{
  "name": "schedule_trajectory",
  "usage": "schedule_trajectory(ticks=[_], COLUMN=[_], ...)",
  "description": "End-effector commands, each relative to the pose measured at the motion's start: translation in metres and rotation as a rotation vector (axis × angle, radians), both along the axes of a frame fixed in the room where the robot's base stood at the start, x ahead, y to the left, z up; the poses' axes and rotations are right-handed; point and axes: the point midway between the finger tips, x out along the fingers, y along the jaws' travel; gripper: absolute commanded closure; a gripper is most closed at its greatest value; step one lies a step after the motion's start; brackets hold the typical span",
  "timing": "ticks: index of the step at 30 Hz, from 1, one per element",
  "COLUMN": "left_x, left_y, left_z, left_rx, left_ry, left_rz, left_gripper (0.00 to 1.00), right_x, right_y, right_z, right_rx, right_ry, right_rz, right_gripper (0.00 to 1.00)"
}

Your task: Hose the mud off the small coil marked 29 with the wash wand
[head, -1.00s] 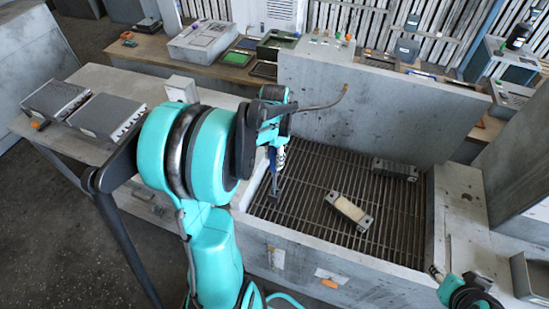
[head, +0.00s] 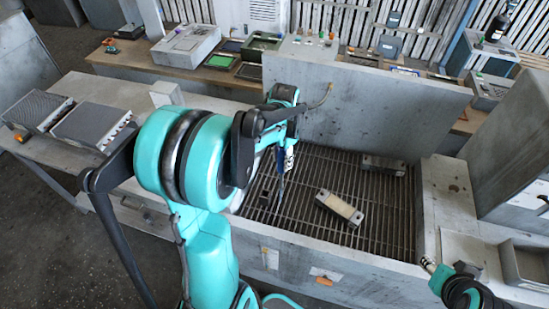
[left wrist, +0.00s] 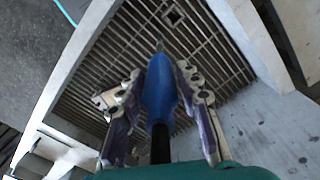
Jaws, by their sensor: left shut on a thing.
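My left gripper (head: 285,160) is shut on the blue wash wand (left wrist: 159,92), which points down over the grate of the wash basin. In the left wrist view the gripper's fingers (left wrist: 161,105) stand on both sides of the wand. A small dark square piece (head: 267,196) lies on the grate close to the wand's tip; it also shows in the left wrist view (left wrist: 172,16). A longer block with a pale, tan middle (head: 339,208) and a dark grey block (head: 384,165) lie farther right. No number is readable. My right gripper (head: 430,265) is at the lower right, its jaws unclear.
The grate (head: 315,175) is walled in by the basin's front rim (head: 320,252) and a tall grey back panel (head: 370,105). Two finned boxes (head: 92,122) stand on the left bench. A grey cabinet (head: 510,145) rises at the right. Several devices line the back bench.

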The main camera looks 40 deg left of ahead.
Motion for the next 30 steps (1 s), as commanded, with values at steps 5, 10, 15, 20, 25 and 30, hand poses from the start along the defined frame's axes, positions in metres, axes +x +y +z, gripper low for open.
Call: schedule_trajectory(ticks=[5, 10, 15, 20, 25, 30], left_x=[0.008, 0.015, 0.022, 0.029, 0.036, 0.043], left_y=[-0.013, -0.026, -0.038, -0.050, -0.062, -0.074], left_z=[0.000, 0.000, 0.000, 0.000, 0.000, 0.000], left_rx=[0.000, 0.000, 0.000, 0.000, 0.000, 0.000], left_ry=[0.000, 0.000, 0.000, 0.000, 0.000, 0.000], left_rz=[-0.002, -0.002, -0.002, -0.002, -0.002, -0.002], left_gripper=[1.00, 1.00, 1.00, 1.00, 1.00, 1.00], right_x=[0.000, 0.000, 0.000, 0.000, 0.000, 0.000], right_y=[0.000, 0.000, 0.000, 0.000, 0.000, 0.000], right_z=[-0.001, -0.002, -0.003, -0.004, -0.005, -0.006], right_rx=[0.000, 0.000, 0.000, 0.000, 0.000, 0.000], right_ry=[0.000, 0.000, 0.000, 0.000, 0.000, 0.000], right_rz=[0.000, 0.000, 0.000, 0.000, 0.000, 0.000], right_gripper=[0.60, 0.60, 0.60, 0.60, 0.60, 0.60])
